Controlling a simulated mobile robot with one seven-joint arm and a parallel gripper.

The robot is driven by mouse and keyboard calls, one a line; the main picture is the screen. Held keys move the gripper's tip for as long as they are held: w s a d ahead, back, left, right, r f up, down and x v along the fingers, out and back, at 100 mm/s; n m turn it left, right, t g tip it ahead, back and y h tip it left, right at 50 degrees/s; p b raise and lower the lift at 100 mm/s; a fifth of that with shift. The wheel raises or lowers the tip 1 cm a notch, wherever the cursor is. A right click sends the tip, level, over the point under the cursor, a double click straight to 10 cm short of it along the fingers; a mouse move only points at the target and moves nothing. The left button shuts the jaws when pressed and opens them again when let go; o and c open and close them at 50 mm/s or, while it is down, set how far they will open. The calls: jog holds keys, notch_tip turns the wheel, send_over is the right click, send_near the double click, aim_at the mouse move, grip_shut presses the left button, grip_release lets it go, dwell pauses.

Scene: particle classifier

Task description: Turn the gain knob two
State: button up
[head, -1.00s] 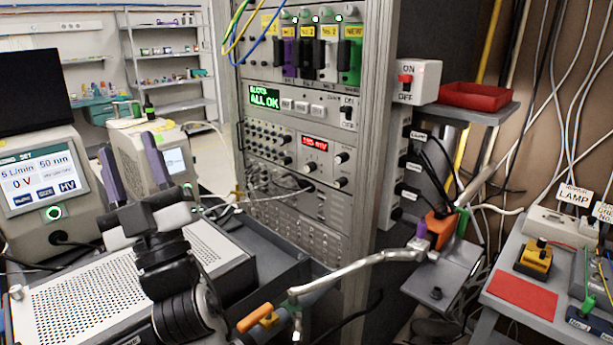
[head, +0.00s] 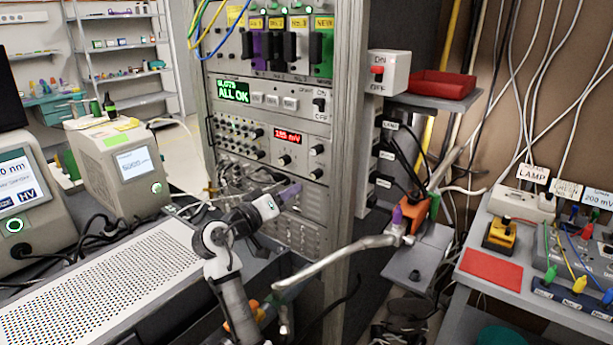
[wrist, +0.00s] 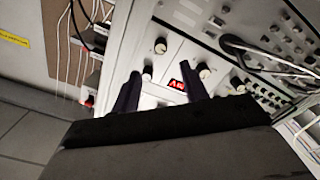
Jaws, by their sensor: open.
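The instrument rack panel with a red display (head: 288,137) reading about 195 mV carries black knobs with light faces: one below the display (head: 283,160), an upper right one (head: 317,149) and a lower right one (head: 316,174). No readable label shows which is gain knob two. In the wrist view, knobs sit above my gripper (wrist: 158,78), between and beside its fingers, around the red display (wrist: 177,86). My gripper (head: 288,193) is open and empty, pointing at the rack below this panel. Its dark fingers appear apart from the knobs.
A perforated instrument top (head: 95,285) lies at the left. A metal pipe (head: 335,257) crosses right of my arm. Cables loop from the rack near my gripper. An ON/OFF switch box (head: 388,72) juts from the rack's right side.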

aim_at(313, 178)
jog(key=p+x, duration=0.2)
jog(key=x, duration=0.8)
jog(key=shift+p, duration=0.4)
grip_shut()
jog(key=shift+f+b, duration=0.15)
jog(key=shift+b, duration=0.25)
